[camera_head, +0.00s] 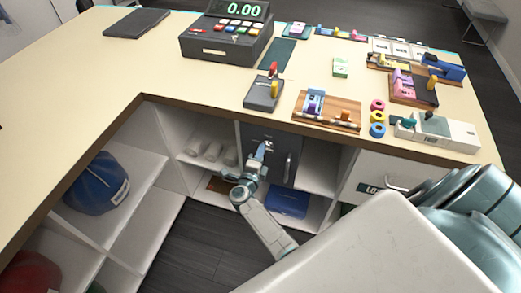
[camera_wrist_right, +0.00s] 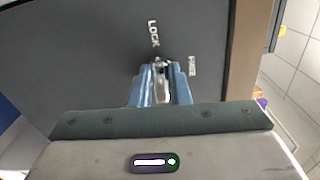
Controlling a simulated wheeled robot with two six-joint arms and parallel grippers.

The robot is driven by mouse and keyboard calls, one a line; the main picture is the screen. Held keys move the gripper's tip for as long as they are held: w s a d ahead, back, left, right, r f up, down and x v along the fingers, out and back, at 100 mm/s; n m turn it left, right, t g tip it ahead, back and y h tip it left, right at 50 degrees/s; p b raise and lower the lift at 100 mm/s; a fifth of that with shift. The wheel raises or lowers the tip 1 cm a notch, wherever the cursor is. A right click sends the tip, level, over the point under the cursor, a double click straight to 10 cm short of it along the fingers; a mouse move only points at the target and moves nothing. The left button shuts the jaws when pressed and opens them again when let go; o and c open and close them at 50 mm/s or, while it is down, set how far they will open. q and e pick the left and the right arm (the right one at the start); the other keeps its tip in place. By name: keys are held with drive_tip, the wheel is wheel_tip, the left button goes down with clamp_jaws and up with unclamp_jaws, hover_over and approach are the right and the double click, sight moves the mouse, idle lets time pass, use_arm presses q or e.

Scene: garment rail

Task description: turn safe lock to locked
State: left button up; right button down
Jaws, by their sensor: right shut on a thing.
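The safe (camera_head: 285,150) is a dark grey door set in the shelving under the counter, with a vertical handle (camera_head: 287,168) on its right side. My right gripper (camera_head: 263,150) reaches up to the upper part of the door. In the right wrist view its blue fingers (camera_wrist_right: 162,82) are shut on the small metallic lock knob (camera_wrist_right: 162,72). The word LOCK (camera_wrist_right: 153,33) shows above the knob, and a second, smaller label (camera_wrist_right: 192,66) to its right is hard to read. The fingers hide part of the knob. My left gripper is not in view.
The counter (camera_head: 180,70) overhangs the safe. A cash register (camera_head: 228,35) and several small items stand on top. Shelves hold rolled items (camera_head: 212,150), a blue box (camera_head: 288,198) and a blue cap (camera_head: 97,183). Open floor (camera_head: 185,245) lies in front.

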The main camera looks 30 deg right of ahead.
drive_tip(key=shift+n, duration=0.6)
drive_tip(key=c, duration=1.4)
unclamp_jaws()
drive_tip(key=shift+o, duration=0.2)
drive_tip(key=p+v, duration=0.1)
drive_tip(key=v, duration=0.9)
drive_tip(key=shift+s+a, duration=0.2)
drive_tip(key=shift+s, duration=0.1)
drive_tip(key=shift+f, duration=0.1)
